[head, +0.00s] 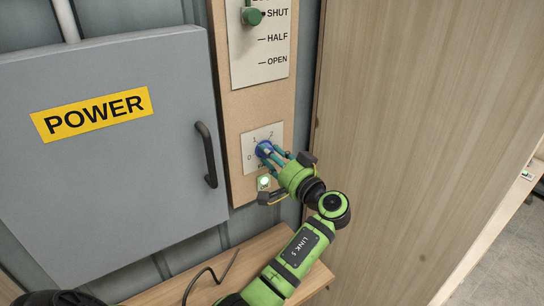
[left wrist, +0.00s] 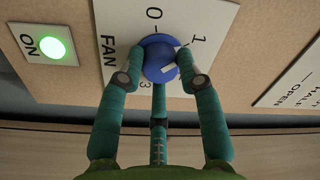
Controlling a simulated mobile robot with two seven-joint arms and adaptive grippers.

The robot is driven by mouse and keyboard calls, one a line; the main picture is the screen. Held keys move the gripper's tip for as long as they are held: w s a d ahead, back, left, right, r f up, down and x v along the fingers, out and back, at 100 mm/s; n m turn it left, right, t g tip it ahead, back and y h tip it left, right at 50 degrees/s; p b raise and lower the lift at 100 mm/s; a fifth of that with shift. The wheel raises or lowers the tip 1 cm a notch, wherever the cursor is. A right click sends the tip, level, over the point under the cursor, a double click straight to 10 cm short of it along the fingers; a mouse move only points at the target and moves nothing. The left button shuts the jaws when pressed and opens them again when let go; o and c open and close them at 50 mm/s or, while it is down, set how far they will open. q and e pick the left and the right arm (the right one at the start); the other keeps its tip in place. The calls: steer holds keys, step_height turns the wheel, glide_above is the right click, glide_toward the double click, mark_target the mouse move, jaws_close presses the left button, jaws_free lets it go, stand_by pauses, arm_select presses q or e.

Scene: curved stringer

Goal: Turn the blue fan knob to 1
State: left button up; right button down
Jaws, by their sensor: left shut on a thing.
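The blue fan knob (head: 264,149) sits on a small white dial plate (head: 250,140) on the wooden panel, with 0, 1 and 2 readable around it. In the left wrist view the blue knob (left wrist: 158,58) carries a white mark on its lower right part; I cannot tell exactly which number it points to. The 0, 1 and 3 show there, and the 2 is hidden behind a finger. My left gripper (head: 272,154) is shut on the knob, its teal fingers around the sides. My right gripper is not in view.
A lit green ON button (head: 264,182) is just below the dial. A green lever (head: 251,16) is above, at SHUT. A grey POWER cabinet (head: 110,190) with a black handle (head: 207,155) stands left, a wooden wall (head: 400,120) right, and a wooden shelf (head: 190,285) below.

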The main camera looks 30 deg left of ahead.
arm_select(q)
steer(key=shift+w+r+m, duration=0.1)
steer(key=shift+r+m, duration=0.35)
steer(key=shift+m, duration=0.15)
steer(key=o, duration=1.1)
steer(key=shift+o, duration=0.2)
steer(key=shift+f, duration=0.2)
steer(key=shift+f, duration=0.1)
steer(key=v, duration=1.2)
steer(key=shift+f, duration=0.1)
